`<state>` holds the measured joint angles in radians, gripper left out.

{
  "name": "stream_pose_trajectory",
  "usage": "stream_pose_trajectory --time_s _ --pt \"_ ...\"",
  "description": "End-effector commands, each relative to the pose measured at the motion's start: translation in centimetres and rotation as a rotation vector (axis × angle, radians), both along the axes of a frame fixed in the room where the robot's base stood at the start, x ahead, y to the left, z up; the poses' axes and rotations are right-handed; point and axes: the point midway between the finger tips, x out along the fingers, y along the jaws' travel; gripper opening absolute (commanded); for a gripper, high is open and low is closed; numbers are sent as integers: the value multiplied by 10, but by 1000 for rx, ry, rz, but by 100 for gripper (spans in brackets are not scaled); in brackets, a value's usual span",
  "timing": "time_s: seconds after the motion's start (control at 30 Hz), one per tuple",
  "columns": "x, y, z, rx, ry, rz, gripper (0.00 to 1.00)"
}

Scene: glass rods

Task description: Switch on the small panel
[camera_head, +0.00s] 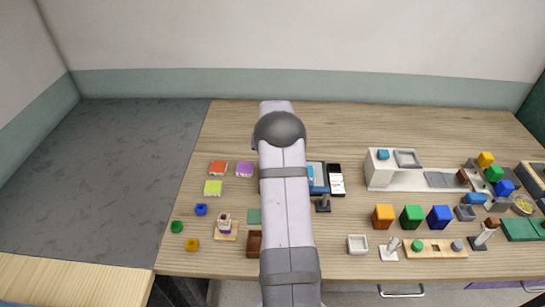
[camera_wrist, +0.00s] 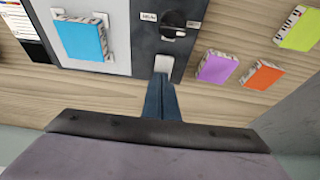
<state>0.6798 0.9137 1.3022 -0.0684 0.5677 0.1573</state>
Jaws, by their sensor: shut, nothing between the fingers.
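The small panel shows in the wrist view as a dark strip (camera_wrist: 143,52) beside a light grey plate carrying a blue block (camera_wrist: 82,40). A black knob (camera_wrist: 174,31) with small white labels sits on the strip. Below it is a pale grey switch-like piece (camera_wrist: 165,64) at the strip's near edge. My gripper (camera_wrist: 161,78) is shut and empty, its fingertips right at this pale piece; whether they touch it I cannot tell. In the head view, my arm hides the gripper and most of the panel, leaving its right part (camera_head: 318,170) visible.
A purple block (camera_wrist: 216,67), an orange-red block (camera_wrist: 261,75) and a yellow-green block (camera_wrist: 299,28) lie near the panel. A dark phone-like card (camera_head: 336,179) lies on its other side. Colored cubes, including a green one (camera_head: 411,217), and a white stand (camera_head: 383,172) occupy the table's right.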

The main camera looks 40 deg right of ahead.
Motion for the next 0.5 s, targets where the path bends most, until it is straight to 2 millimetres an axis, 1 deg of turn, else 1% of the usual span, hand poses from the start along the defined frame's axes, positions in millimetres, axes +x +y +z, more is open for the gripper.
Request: stream_pose_trajectory --time_s 0.03,0.2,0.5 --pt "-5 5 -6 11 13 0 0" --pt "-9 9 -6 12 13 0 0" --pt "-9 9 -6 11 13 1 0"
